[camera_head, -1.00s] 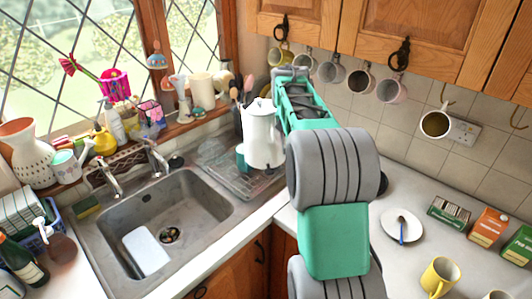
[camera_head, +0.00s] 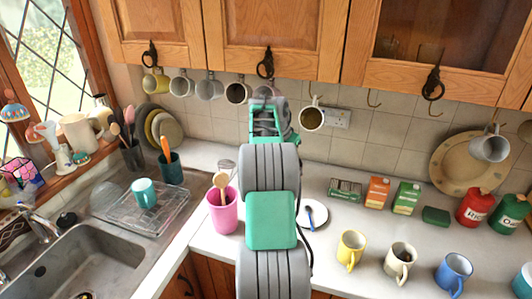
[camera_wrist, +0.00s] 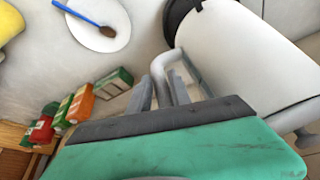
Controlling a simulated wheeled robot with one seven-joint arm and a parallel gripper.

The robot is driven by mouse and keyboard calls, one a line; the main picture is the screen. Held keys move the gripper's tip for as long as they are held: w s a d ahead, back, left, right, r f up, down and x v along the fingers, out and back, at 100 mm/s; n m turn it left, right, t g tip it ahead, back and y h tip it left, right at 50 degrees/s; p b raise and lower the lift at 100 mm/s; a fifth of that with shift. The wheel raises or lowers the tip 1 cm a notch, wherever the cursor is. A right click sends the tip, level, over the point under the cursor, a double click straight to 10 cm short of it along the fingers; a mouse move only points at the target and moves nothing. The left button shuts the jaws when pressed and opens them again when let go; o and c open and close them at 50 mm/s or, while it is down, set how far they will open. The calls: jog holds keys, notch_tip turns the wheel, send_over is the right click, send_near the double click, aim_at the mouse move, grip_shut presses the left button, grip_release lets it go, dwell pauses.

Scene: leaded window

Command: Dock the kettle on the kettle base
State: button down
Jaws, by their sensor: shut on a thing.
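The kettle (camera_wrist: 235,55) is a white cylinder with a grey loop handle (camera_wrist: 165,65) in the wrist view. My gripper (camera_wrist: 160,95) is shut on the handle. A dark round edge (camera_wrist: 180,14) shows at the kettle's far end; I cannot tell whether it is the kettle's bottom or the kettle base. I cannot make out the kettle base in the head view.
Near my arm on the counter stand a pink utensil pot (camera_head: 222,212) and a white plate with a spoon (camera_head: 313,216). Boxes (camera_head: 378,192) line the wall, and mugs (camera_head: 351,248) stand in front.

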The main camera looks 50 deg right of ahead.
jog(key=shift+s+d+r, duration=0.15)
jog(key=shift+s+d, duration=0.3)
jog(key=shift+f+b, duration=1.6)
jog(key=shift+f, duration=1.25)
jog(key=shift+w+a+f, duration=0.1)
jog(key=shift+a, duration=0.15)
jog(key=shift+w+a+b, duration=0.2)
jog(key=shift+a+b, duration=0.1)
jog(key=shift+a, duration=0.3)
jog(key=shift+s+f+b, duration=0.1)
jog(key=shift+f+b, duration=0.4)
